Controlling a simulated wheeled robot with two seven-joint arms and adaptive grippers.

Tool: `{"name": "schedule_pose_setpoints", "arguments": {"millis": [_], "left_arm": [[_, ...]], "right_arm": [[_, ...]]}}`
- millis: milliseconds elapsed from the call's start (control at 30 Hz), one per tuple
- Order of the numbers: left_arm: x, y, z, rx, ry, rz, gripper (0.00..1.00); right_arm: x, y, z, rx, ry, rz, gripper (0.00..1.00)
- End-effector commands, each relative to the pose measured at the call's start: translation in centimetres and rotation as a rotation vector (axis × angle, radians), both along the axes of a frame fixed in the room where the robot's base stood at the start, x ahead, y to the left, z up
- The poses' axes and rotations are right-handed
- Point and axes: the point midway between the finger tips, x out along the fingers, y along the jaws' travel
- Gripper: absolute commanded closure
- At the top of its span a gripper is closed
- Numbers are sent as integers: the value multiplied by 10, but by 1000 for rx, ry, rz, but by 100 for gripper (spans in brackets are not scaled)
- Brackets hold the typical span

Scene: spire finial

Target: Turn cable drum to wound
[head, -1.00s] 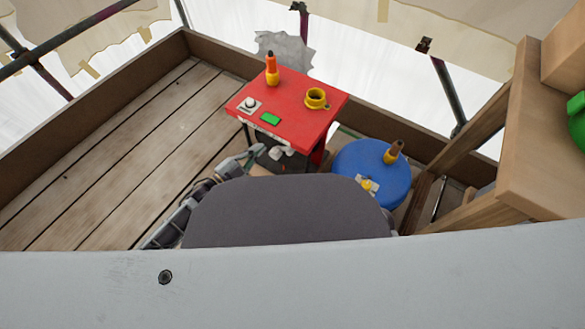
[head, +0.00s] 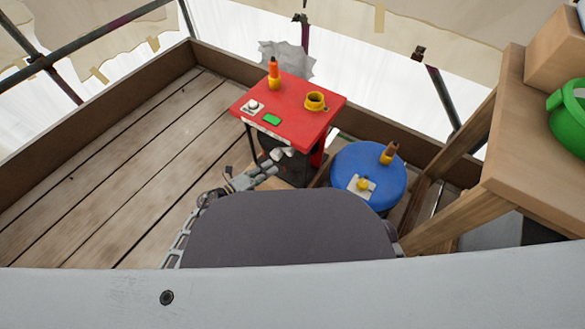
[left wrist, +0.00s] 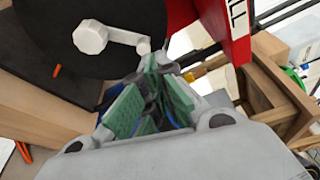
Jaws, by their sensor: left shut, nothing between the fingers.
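The cable drum shows in the left wrist view as a dark round disc (left wrist: 55,25) with a pale crank and knob (left wrist: 91,37) on its face. Its upper part is cut off by the frame. In the head view it is mostly hidden in shadow under the red machine top (head: 310,125). My left gripper (head: 279,160) is at the front of the red machine. In the left wrist view its green-padded fingers (left wrist: 155,85) are shut and empty, with the tips close to the crank's right end; I cannot tell whether they touch. My right gripper is not in view.
A blue round-topped drum (head: 355,160) stands right of the red machine. A wooden bench (head: 535,160) with a green pot (head: 567,118) is at the right. Plank floor at left is clear.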

Motion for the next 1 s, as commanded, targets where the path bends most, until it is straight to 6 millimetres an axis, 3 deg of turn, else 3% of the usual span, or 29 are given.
{"name": "schedule_pose_setpoints", "arguments": {"millis": [333,1000], "left_arm": [[-6,-5,-26,171,-95,-44,100],[-9,-10,-28,176,-99,-46,100]], "right_arm": [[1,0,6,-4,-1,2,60],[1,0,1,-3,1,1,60]]}}
